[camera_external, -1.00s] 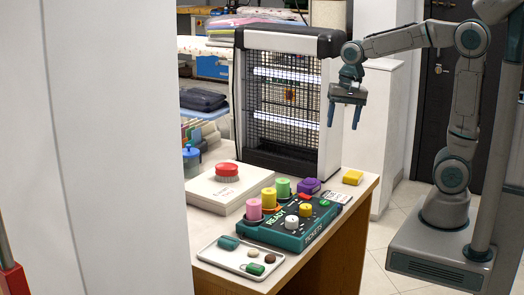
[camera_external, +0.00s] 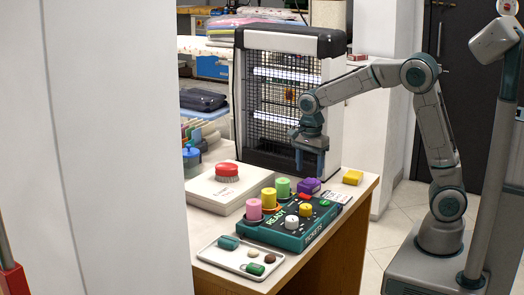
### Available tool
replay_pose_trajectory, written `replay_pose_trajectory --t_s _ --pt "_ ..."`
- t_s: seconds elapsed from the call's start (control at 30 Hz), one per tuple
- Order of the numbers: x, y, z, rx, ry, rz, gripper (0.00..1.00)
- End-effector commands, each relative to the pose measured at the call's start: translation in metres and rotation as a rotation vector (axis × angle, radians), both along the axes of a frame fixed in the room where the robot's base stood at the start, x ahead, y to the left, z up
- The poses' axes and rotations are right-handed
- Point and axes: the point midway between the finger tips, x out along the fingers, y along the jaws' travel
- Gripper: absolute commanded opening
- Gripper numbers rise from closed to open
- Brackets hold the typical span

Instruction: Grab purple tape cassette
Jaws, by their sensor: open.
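The purple tape cassette (camera_external: 309,186) lies on the counter behind the green ticket box, to the left of a yellow block (camera_external: 352,177). It is small and its details are hard to make out. My gripper (camera_external: 310,172) is open and points down above the cassette. The fingertips look close over it, but I cannot tell the exact gap. Nothing is between the fingers.
A green ticket box (camera_external: 290,232) with pink, yellow and green spools stands in front. A tall insect-lamp unit (camera_external: 284,100) stands just behind. A white box with a red button (camera_external: 227,172) and a white tray (camera_external: 226,254) are to the left.

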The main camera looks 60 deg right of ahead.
Motion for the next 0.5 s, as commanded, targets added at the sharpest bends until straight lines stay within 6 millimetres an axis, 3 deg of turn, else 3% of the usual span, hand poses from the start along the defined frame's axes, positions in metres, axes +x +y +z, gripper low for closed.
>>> replay_pose_trajectory --t_s 0.23,0.5 --pt "0.000 -0.002 -0.020 0.000 0.002 0.001 0.60" --pt "0.002 -0.006 -0.058 -0.001 0.001 0.001 0.60"
